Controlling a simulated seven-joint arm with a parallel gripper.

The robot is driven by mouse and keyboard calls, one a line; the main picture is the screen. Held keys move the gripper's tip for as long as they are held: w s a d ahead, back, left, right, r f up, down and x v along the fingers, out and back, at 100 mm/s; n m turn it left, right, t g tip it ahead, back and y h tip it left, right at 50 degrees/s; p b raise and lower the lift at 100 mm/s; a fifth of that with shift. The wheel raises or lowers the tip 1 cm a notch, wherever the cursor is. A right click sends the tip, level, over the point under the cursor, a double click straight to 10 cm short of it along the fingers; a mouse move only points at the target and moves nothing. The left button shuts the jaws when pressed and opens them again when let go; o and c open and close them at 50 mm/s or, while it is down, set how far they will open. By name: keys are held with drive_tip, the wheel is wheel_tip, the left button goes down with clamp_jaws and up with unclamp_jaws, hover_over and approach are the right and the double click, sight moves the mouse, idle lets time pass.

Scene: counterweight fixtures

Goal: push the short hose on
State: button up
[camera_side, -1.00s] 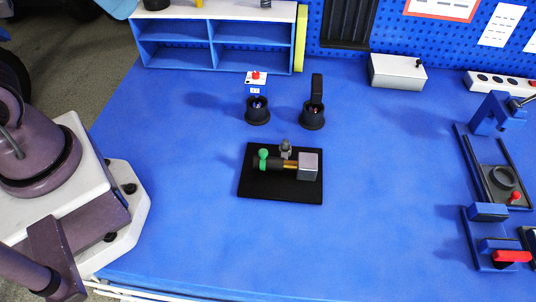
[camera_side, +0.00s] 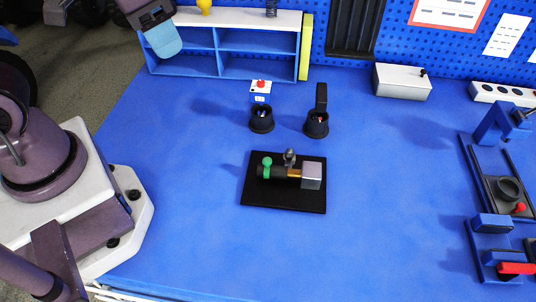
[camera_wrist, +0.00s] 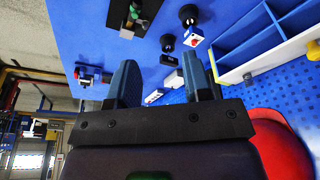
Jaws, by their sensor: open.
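On a black base plate (camera_side: 284,199) in the side view, a short black hose (camera_side: 279,172) lies level, with a green piece (camera_side: 267,162) at its left part. To its right is a brass-coloured stem (camera_side: 294,173) coming from a grey block (camera_side: 312,176). The hose's right end meets or overlaps the stem; I cannot tell how far. A small grey upright part (camera_side: 290,156) stands behind. My gripper (camera_wrist: 160,65) is open and empty in the wrist view, its two fingers apart, away from the plate. In the side view, part of my arm's end shows at the top left, before the shelf.
A blue shelf (camera_side: 225,68) is at the back left, a grey box (camera_side: 402,81) at the back right. Blue fixtures (camera_side: 493,222) line the right.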

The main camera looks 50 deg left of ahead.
sight(267, 159)
drive_tip(key=w+d+f+n+g, duration=0.1)
drive_tip(key=w+d+f+g, duration=0.2)
drive_tip(key=w+d+f, duration=0.9)
drive_tip(key=f, duration=0.4)
drive_tip(key=a+f, duration=0.1)
drive_tip(key=f, duration=0.3)
drive_tip(key=s+a+f, duration=0.1)
drive_tip(key=f, duration=0.4)
drive_tip(key=shift+a, duration=0.25)
